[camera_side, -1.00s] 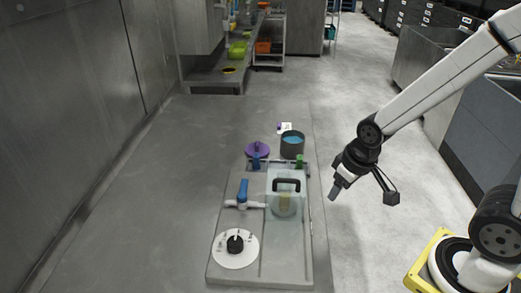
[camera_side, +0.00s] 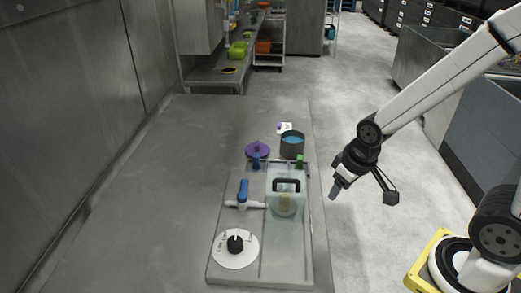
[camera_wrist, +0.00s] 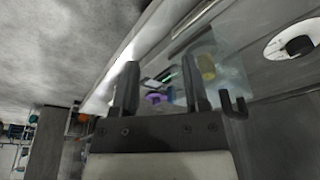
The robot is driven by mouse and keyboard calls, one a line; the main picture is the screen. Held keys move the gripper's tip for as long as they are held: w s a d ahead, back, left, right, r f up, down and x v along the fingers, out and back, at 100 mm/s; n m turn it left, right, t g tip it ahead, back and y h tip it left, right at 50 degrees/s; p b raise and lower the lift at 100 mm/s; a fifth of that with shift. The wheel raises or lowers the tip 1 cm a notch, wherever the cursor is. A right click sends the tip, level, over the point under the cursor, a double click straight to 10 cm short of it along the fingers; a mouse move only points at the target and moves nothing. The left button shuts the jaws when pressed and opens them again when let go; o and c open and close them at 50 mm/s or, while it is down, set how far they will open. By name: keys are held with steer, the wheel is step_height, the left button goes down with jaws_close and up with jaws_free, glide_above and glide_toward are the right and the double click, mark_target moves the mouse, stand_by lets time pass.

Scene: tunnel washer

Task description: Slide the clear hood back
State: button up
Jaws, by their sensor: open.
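The clear hood (camera_side: 296,206) stands on the right side of the grey panel, with a black handle (camera_side: 286,182) on its top. A yellowish part shows through it. My gripper (camera_side: 335,192) hangs to the right of the hood in the side view, apart from it and with nothing held. In the wrist view my gripper (camera_wrist: 158,75) has its two fingers spread. The clear hood (camera_wrist: 232,68) shows there behind and to the right of the fingers, and the dark hooked handle (camera_wrist: 233,103) is to the right of them.
On the panel are a blue-handled valve (camera_side: 243,192) and a white dial (camera_side: 235,248) with a black knob. A purple lid (camera_side: 257,149) and a dark pot (camera_side: 292,145) with blue contents stand behind. The bench left of the panel is clear.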

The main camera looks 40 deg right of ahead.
mark_target(286, 181)
steer(key=w+a+r+n+g+h, duration=0.1)
steer(key=w+a+r+n, duration=0.3)
steer(key=a+r+n, duration=0.15)
steer(key=w+a+r+n+h, duration=0.1)
steer(key=w+a+r+n, duration=0.25)
steer(key=a+r, duration=0.2)
steer(key=shift+s+x, duration=0.15)
steer(key=shift+x, duration=1.65)
steer(key=shift+s+x, duration=0.1)
steer(key=shift+x, duration=1.7)
steer(key=shift+d, duration=0.1)
jaws_close()
